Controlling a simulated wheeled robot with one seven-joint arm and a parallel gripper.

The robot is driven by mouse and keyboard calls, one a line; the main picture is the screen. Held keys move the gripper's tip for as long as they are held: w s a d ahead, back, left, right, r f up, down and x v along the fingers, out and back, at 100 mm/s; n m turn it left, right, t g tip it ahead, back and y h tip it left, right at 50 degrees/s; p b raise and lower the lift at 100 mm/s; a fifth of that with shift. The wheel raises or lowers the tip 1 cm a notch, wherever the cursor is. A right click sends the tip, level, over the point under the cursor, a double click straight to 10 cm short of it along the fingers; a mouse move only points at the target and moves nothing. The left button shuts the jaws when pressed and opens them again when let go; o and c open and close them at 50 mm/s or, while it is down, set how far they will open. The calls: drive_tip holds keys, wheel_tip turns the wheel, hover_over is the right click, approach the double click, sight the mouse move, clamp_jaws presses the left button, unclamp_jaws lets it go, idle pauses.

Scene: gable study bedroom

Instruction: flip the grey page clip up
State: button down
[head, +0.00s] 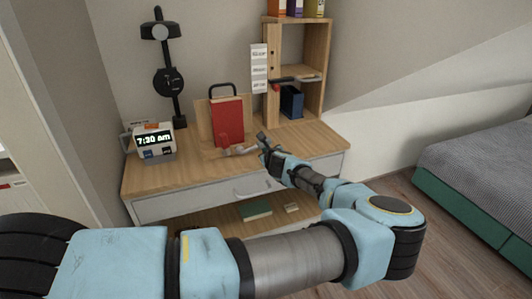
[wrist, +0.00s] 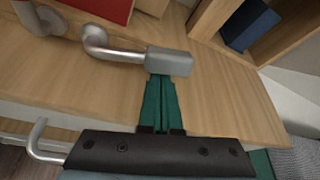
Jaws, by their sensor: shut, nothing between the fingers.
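The grey page clip (head: 238,151) sticks out low in front of the red book (head: 228,121) on its wooden stand (head: 204,122). In the wrist view the clip is a bent grey rod ending in a grey block (wrist: 169,61), low over the desk top. My gripper (head: 262,139) is right of the clip in the head view. In the wrist view its green fingers (wrist: 161,84) are together, with their tips at the block's near edge. Whether they touch or lie partly under the block I cannot tell. The red book (wrist: 103,8) shows at the wrist view's top edge.
A second bent grey piece (wrist: 42,20) stands left of the clip. A clock (head: 154,142) and black lamp (head: 168,80) stand at the desk's left. A wooden shelf (head: 268,75) with a blue box (head: 291,102) stands behind right. The front desk top (head: 175,177) is clear.

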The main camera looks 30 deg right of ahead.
drive_tip(key=shift+r, duration=0.15)
drive_tip(key=r+n+b, duration=0.1)
drive_tip(key=n+h+b, duration=0.1)
drive_tip(key=b, duration=0.1)
drive_tip(key=shift+a+r+h, duration=0.3)
drive_tip(key=shift+a+r, duration=0.1)
drive_tip(key=r+n+b, duration=0.1)
drive_tip(key=a+r+n+h+b, duration=0.1)
drive_tip(key=n+b, duration=0.1)
drive_tip(key=shift+w+a+r+t+h, duration=0.15)
drive_tip(key=shift+a+t+h, duration=0.15)
drive_tip(key=a+n+b, duration=0.1)
drive_tip(key=a+r+n+h+b, duration=0.1)
drive_tip(key=b, duration=0.1)
drive_tip(key=shift+w+r+n+t, duration=0.1)
drive_tip(key=shift+r+n+t, duration=0.2)
drive_tip(key=shift+n+t, duration=0.1)
drive_tip(key=shift+w+a+r+n+t+h+b, duration=0.1)
drive_tip(key=shift+a+r+n+t+h+b, duration=0.15)
drive_tip(key=shift+a+n+b, duration=0.35)
drive_tip(key=shift+a+r+n+t+h+b, duration=0.15)
drive_tip(key=shift+a+r+n+h+b, duration=0.15)
drive_tip(key=shift+n+b, duration=0.35)
drive_tip(key=shift+a+r, duration=0.1)
